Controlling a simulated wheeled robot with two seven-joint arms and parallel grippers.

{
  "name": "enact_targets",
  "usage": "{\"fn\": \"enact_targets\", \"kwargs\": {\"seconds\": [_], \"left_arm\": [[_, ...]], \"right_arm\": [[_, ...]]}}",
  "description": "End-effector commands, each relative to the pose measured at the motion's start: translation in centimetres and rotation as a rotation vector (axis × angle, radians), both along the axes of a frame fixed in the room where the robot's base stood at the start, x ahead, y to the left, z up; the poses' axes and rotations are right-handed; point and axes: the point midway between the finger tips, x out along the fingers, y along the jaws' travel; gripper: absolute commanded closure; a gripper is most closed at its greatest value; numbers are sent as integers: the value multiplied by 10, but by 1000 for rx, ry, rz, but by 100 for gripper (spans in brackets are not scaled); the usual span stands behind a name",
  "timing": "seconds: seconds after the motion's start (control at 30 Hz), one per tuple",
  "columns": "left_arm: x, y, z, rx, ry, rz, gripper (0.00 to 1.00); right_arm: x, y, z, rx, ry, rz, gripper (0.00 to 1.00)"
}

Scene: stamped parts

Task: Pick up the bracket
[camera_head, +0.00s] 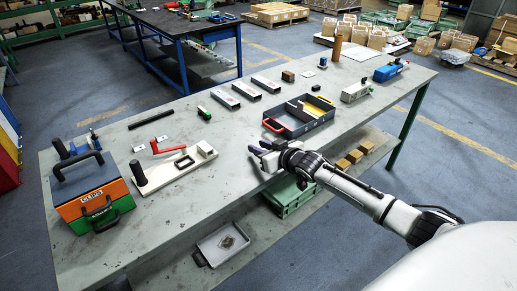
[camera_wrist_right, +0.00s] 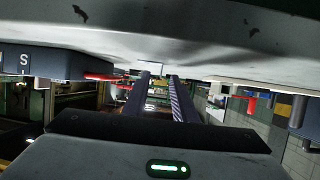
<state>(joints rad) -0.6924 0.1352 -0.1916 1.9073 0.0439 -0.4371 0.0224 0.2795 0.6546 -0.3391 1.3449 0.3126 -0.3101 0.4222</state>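I cannot tell for sure which piece is the bracket. Small pale flat metal pieces lie on the bench by the red-handled fixture (camera_head: 190,160) in the head view, one at left (camera_head: 138,148) and one further back (camera_head: 162,139). My right gripper (camera_head: 257,155) is over the front edge of the bench, right of the fixture, well apart from those pieces. In the right wrist view its two dark fingers (camera_wrist_right: 160,95) stand apart with a gap, and nothing shows gripped. A small white piece (camera_wrist_right: 150,67) shows beyond the fingertips. My left gripper is not in view.
A dark divided tray (camera_head: 297,128) with a red handle stands right of my gripper. Orange-and-green boxes (camera_head: 92,193) stand at the bench's left end. Several long grey blocks (camera_head: 245,91) lie further back. Bare bench (camera_head: 230,135) lies between fixture and tray.

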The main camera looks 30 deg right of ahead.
Motion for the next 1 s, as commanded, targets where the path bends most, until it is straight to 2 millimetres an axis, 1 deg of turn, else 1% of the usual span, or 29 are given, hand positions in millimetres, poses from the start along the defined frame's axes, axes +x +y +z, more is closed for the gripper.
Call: {"fn": "enact_targets", "kwargs": {"seconds": [0.03, 0.1, 0.2, 0.43, 0.47, 0.5, 0.6, 0.9, 1.0], "left_arm": [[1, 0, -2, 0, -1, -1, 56], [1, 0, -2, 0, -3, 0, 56], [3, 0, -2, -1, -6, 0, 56], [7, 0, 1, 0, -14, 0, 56], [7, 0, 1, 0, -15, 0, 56], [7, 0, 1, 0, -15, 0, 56], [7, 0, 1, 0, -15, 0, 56], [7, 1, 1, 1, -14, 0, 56], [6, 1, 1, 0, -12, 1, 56]], "right_arm": [[7, 0, -4, 2, -1, -1, 75], [13, 1, -6, 3, 0, 0, 75], [17, 1, -8, 2, 0, 0, 75], [18, 1, -8, 1, 0, 1, 75], [18, 1, -8, 1, 0, 1, 78], [18, 1, -8, 1, 0, 1, 85], [17, 1, -8, 1, 0, 1, 100], [17, 1, -8, 0, 0, 1, 100], [18, 0, -3, 0, -1, 0, 100]]}}
